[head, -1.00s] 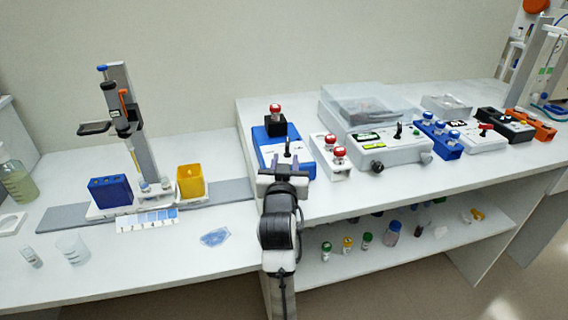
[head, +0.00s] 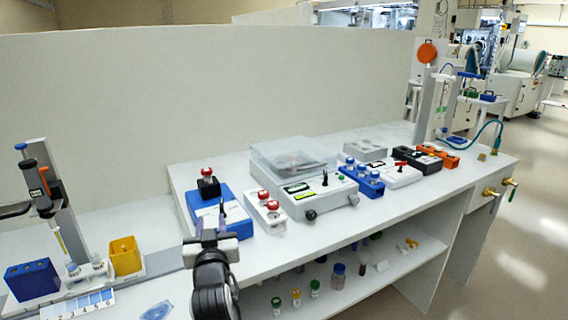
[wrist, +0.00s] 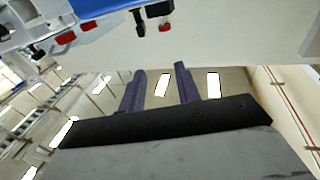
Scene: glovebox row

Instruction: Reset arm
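My gripper (head: 210,230) shows at the lower middle of the head view, in front of the blue device with a black block and a red-capped vial. In the wrist view my gripper (wrist: 160,88) has its two purple fingers apart with nothing between them. The blue device (head: 232,216) stands on the bench beyond it; from the head view I cannot tell whether the two touch. In the wrist view a blue body with red and black parts (wrist: 85,12) shows along the top left, clear of the fingers.
A white rack with red-capped vials (head: 264,215), a grey lidded device (head: 318,196) and a blue vial rack (head: 361,181) stand along the bench (head: 330,225). A yellow container (head: 126,256) and a pipette stand (head: 55,200) are at left. The shelf below holds several small bottles.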

